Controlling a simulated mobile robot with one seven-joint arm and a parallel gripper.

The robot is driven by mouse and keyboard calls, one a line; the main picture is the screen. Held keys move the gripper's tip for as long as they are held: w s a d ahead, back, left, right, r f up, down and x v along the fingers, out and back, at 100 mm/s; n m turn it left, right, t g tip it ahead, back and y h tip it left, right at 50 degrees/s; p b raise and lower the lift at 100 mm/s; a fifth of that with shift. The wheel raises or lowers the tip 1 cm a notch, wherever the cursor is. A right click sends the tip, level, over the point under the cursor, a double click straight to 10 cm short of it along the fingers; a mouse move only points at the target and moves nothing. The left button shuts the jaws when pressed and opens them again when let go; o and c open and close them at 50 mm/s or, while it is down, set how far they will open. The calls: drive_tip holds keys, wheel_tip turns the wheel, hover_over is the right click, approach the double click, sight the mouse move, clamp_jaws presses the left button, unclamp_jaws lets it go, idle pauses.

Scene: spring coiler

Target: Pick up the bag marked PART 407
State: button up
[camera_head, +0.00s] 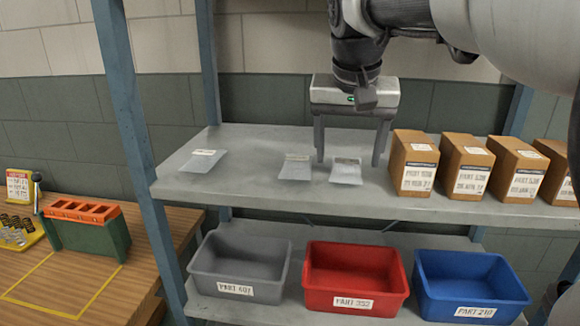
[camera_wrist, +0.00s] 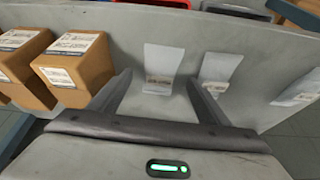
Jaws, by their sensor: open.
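Three flat, pale grey bags with small labels lie on the upper shelf (camera_head: 240,170): a left bag (camera_head: 203,161), a middle bag (camera_head: 295,169) and a right bag (camera_head: 346,172). The labels are too small to read, so I cannot tell which is PART 407. My gripper (camera_head: 348,161) points down, open and empty, its fingers on either side of the right bag. In the wrist view, that bag (camera_wrist: 162,70) lies between and beyond the fingertips. The middle bag (camera_wrist: 218,70) and left bag (camera_wrist: 298,90) are to its right there.
Several cardboard boxes (camera_head: 413,163) stand right of the bags, close to my gripper. Below are a grey bin (camera_head: 238,268), red bin (camera_head: 355,278) and blue bin (camera_head: 470,285). A blue post (camera_head: 137,150) rises at the left; a wooden bench (camera_head: 100,285) stands beyond it.

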sight(347, 163)
drive_tip(key=shift+x, duration=1.55)
drive_tip(key=c, duration=1.3)
drive_tip(key=shift+o, duration=0.2)
drive_tip(key=shift+r, duration=0.1)
